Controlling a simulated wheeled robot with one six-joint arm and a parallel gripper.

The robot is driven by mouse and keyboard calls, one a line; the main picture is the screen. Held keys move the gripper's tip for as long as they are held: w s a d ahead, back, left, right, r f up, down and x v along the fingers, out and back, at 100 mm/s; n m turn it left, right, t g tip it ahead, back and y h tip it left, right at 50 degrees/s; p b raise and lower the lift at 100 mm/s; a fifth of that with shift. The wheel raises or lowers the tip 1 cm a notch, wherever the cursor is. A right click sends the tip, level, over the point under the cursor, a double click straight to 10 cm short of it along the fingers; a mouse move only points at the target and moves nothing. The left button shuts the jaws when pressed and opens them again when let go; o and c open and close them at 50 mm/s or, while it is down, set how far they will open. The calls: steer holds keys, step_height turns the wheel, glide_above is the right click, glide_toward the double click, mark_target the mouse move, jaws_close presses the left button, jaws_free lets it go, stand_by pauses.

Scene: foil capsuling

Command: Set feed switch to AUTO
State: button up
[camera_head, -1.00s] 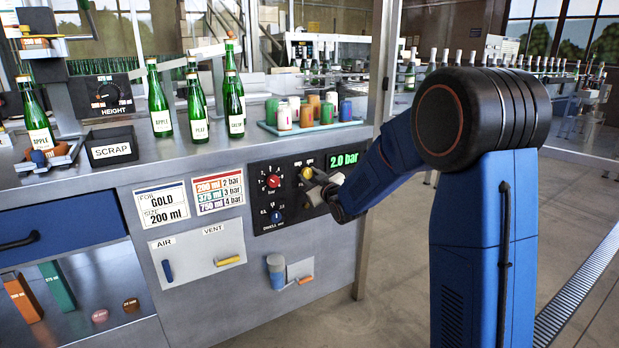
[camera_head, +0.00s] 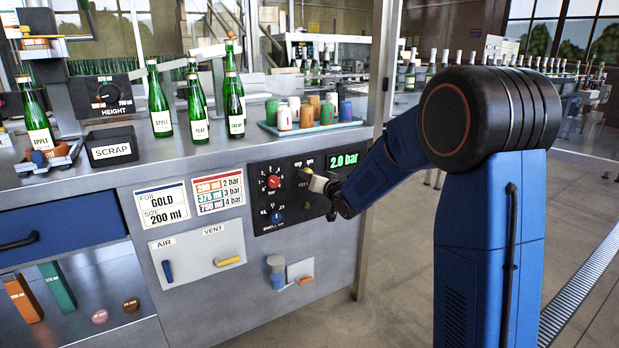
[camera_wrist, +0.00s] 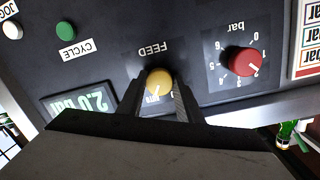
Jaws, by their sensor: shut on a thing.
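The feed switch (camera_wrist: 158,82) is a round yellow knob under the upside-down label FEED in the wrist view. My gripper (camera_wrist: 158,100) has one finger on each side of the knob and is shut on it. A white pointer mark shows on the knob, but the setting it points at is partly hidden by the fingers.
A red pressure knob (camera_wrist: 245,62) is beside the feed switch. A display (camera_head: 342,160) reads 2.0 bar. White and green buttons, the green one (camera_wrist: 65,29) marked CYCLE, are on the panel. Bottles and a blue tray (camera_head: 300,130) stand on the counter above.

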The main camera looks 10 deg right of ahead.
steer(key=shift+m, duration=0.3)
stand_by(0.4)
steer(key=o, duration=1)
steer(key=shift+d, duration=0.1)
steer(key=v, duration=1.7)
steer(key=shift+s+r, duration=0.1)
steer(key=shift+s, duration=0.1)
steer(key=shift+d, duration=0.15)
